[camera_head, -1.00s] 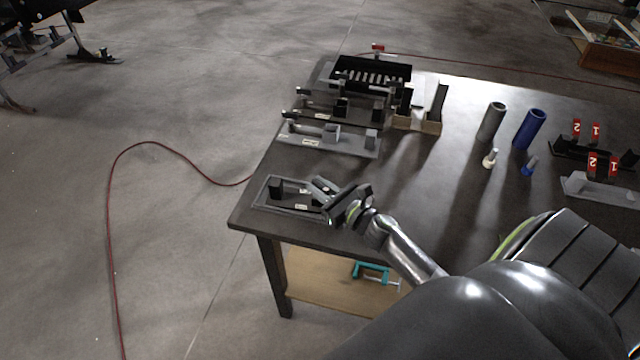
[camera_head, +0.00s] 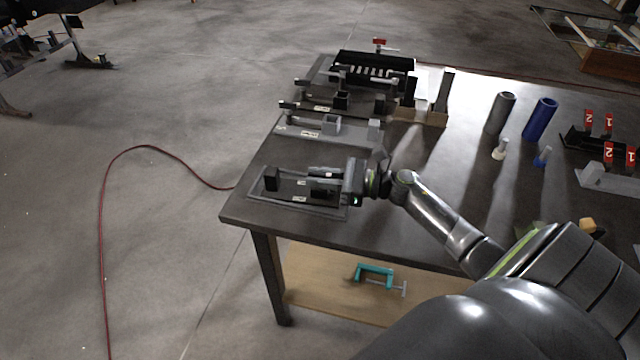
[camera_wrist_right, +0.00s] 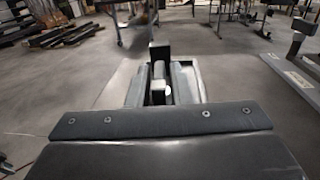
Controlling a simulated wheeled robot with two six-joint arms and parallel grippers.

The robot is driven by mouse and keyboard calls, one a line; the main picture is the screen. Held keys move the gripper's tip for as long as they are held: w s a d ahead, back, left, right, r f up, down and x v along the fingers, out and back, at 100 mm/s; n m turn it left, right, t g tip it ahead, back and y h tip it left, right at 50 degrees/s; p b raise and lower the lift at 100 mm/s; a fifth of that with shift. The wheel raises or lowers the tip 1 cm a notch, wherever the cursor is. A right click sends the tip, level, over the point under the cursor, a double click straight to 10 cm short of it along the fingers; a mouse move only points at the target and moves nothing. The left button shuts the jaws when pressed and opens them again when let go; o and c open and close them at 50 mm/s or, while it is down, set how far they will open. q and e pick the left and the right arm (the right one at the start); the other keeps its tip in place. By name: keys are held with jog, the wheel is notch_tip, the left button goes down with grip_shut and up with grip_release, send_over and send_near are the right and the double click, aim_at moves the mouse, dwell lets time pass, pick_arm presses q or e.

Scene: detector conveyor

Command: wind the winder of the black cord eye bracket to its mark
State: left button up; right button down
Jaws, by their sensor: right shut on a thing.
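The black cord eye bracket (camera_head: 271,179) lies on a flat grey-edged base at the near left corner of the table, with an upright black block at its left end and a small white label in front. In the right wrist view its black block (camera_wrist_right: 160,50) stands beyond the fingers. My right gripper (camera_head: 322,174) reaches in from the right, low over the bracket's right part, shut on what seems to be its winder. The winder is mostly hidden by the fingers, and I cannot make out its mark. My left gripper is not in view.
A grey fixture (camera_head: 330,124) and a black one (camera_head: 342,100) stand close behind. A black slotted tray (camera_head: 374,72) is at the back. Grey (camera_head: 500,114) and blue (camera_head: 540,120) cylinders stand to the right. The table's left and front edges are near the bracket.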

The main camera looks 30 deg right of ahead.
dwell(0.5)
jog(key=c, duration=1.5)
grip_release()
jog(key=shift+s+d+f+b, duration=0.1)
jog(key=shift+s+d+b, duration=0.2)
jog(key=shift+d+b, duration=0.05)
jog(key=b+v, duration=0.2)
jog(key=v, duration=1.3)
jog(key=shift+d+b, duration=0.15)
jog(key=shift+b, duration=0.25)
jog(key=shift+s+d, duration=0.45)
